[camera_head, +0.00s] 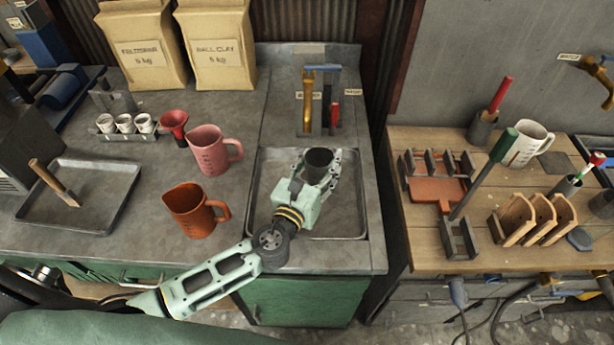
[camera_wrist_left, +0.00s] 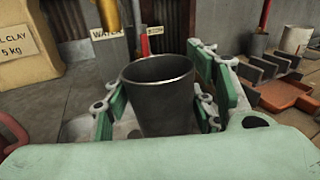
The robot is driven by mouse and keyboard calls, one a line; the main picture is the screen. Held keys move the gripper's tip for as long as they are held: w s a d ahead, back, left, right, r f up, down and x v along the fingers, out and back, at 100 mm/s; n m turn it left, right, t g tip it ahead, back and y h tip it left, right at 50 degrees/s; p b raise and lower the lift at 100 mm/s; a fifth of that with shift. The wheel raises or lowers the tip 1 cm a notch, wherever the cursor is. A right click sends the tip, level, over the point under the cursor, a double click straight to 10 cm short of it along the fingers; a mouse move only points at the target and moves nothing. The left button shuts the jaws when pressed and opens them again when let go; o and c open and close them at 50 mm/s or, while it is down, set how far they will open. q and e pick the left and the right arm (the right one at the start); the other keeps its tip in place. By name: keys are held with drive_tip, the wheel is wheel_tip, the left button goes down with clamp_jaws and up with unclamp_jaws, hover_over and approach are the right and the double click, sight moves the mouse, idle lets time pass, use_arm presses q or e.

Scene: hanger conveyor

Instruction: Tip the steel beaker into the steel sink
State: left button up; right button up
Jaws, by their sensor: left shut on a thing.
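The steel beaker (camera_head: 319,158) is dark grey and sits between the fingers of my left gripper (camera_head: 318,178), which is shut on it. It is held over the steel sink (camera_head: 345,222), a rectangular basin set in the grey counter. In the left wrist view the beaker (camera_wrist_left: 158,95) looks about upright, with its open mouth facing up and its inside dark. What it holds cannot be made out. My left arm covers part of the sink's left and front side. My right gripper is not in view.
A brass tap (camera_head: 308,98) and a red-handled lever (camera_head: 334,112) stand behind the sink. A pink jug (camera_head: 208,152), an orange-brown jug (camera_head: 190,212) and a red funnel (camera_head: 174,122) stand left of it. A wooden table (camera_head: 425,240) with racks is on the right.

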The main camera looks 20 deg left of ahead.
sight(319, 155)
use_arm(q)
drive_tip(key=shift+f+m, duration=0.15)
drive_tip(key=shift+m, duration=0.15)
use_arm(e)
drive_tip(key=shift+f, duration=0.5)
